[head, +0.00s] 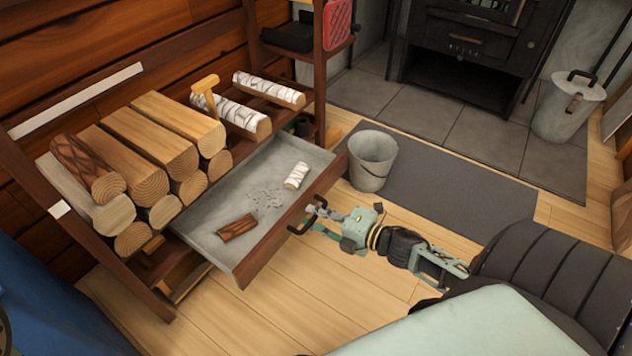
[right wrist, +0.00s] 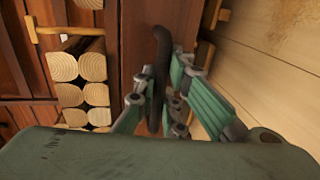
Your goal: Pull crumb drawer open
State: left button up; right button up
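The crumb drawer (head: 222,194) is a shallow grey tray with a brown wooden front, pulled well out from under the log rack. Its dark bar handle (head: 301,223) sits on the front and also shows in the right wrist view (right wrist: 160,62). My right gripper (head: 316,211) is at the handle, with its fingers on both sides of the bar and closed on it. In the drawer lie a brown bark piece (head: 237,227), a white birch piece (head: 296,175) and grey crumbs (head: 262,195). My left gripper is not in view.
Split logs (head: 150,139) and birch logs (head: 268,90) are stacked on the rack behind the drawer. A grey bucket (head: 371,161) stands close to the drawer's right front corner on a dark mat (head: 455,185). A black stove is at the back.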

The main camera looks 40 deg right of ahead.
jog(key=o, duration=0.5)
jog(key=v, duration=1.2)
dwell(0.3)
